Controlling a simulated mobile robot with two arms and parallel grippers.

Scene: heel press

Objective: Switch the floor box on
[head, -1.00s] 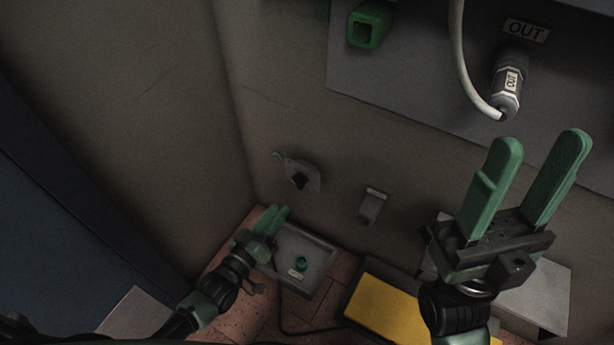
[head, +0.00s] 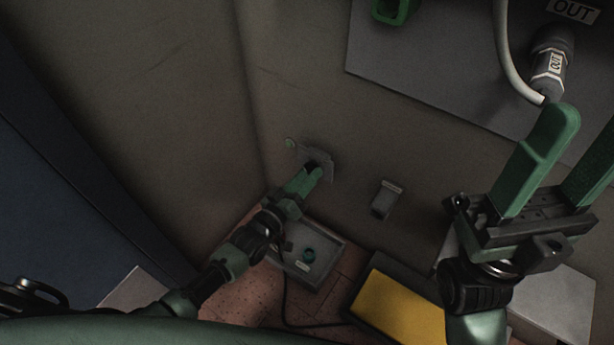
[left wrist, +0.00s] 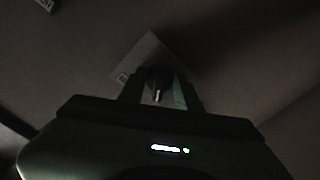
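The floor box (head: 329,267) is a grey tray-like box on the tiled floor, with a round teal knob (head: 308,255) and a small label; my left arm covers part of it. Above it, a grey wall plate (head: 326,160) carries a dark knob, mostly hidden by my left gripper (head: 314,172). In the left wrist view the plate (left wrist: 150,50) shows tilted, and the dark knob (left wrist: 157,79) lies between the two separated fingers; contact cannot be told. My right gripper (head: 585,150) is open and empty at the right, nearer the camera.
A small grey wall box (head: 386,199) is right of the plate. A yellow-topped block (head: 398,308) stands on the floor beside a dark cable (head: 287,305). A grey panel (head: 430,85) with a plug marked OUT (head: 547,73) is at upper right.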

